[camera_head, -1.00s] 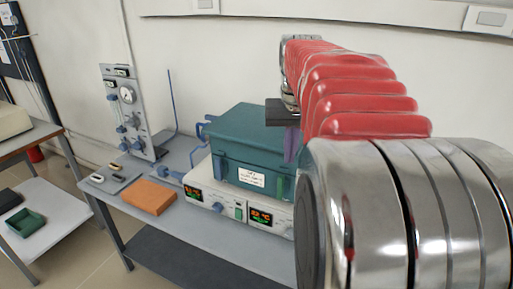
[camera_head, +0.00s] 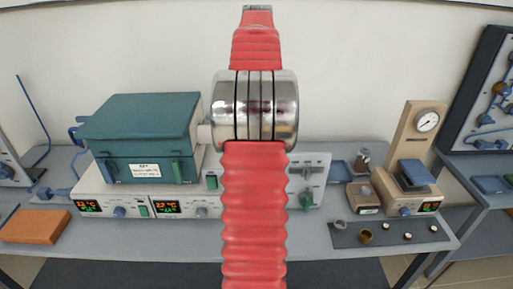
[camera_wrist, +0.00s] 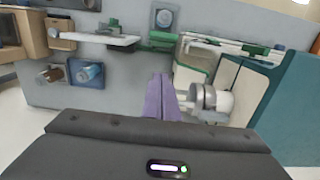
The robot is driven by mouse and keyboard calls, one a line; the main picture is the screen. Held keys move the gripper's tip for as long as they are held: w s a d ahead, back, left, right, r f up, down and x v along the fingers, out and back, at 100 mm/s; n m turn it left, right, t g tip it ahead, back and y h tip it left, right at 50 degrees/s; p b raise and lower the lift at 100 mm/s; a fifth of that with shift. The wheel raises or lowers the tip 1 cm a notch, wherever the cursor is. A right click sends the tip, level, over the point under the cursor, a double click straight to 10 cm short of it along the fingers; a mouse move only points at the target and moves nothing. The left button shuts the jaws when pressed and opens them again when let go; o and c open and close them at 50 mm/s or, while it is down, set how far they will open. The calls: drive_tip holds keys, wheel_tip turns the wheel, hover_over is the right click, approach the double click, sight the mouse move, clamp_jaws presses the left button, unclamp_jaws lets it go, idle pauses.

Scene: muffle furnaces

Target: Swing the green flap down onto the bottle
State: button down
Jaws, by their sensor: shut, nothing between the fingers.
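My gripper (camera_wrist: 160,97) shows in the wrist view as two purple fingers pressed together, with nothing between them. In the head view it is hidden behind my arm. A green part (camera_head: 305,198) is on the front of the upright grey panel right of the arm; green parts (camera_wrist: 158,41) also show beyond my fingertips in the wrist view. I cannot tell which is the flap. A small brown and pale bottle-like object (camera_head: 362,160) stands at the back of the table; whether it is the bottle is unclear.
The teal furnace (camera_head: 140,135) stands left on its white control base (camera_head: 110,205). In the wrist view a white cylinder with a metal ring (camera_wrist: 206,97) is close right of my fingers. A wooden gauge stand (camera_head: 411,135) and dark mat (camera_head: 390,233) are at right.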

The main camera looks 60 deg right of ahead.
drive_tip(key=shift+s+a+f, duration=0.3)
drive_tip(key=shift+a+f, duration=0.35)
drive_tip(key=shift+f, duration=1.15)
drive_tip(key=shift+s+a+f, duration=0.35)
drive_tip(key=shift+a+f, duration=0.3)
drive_tip(key=shift+f, duration=1.2)
drive_tip(key=shift+s+a+f, duration=0.3)
drive_tip(key=shift+a+f, duration=0.35)
drive_tip(key=shift+f, duration=1.15)
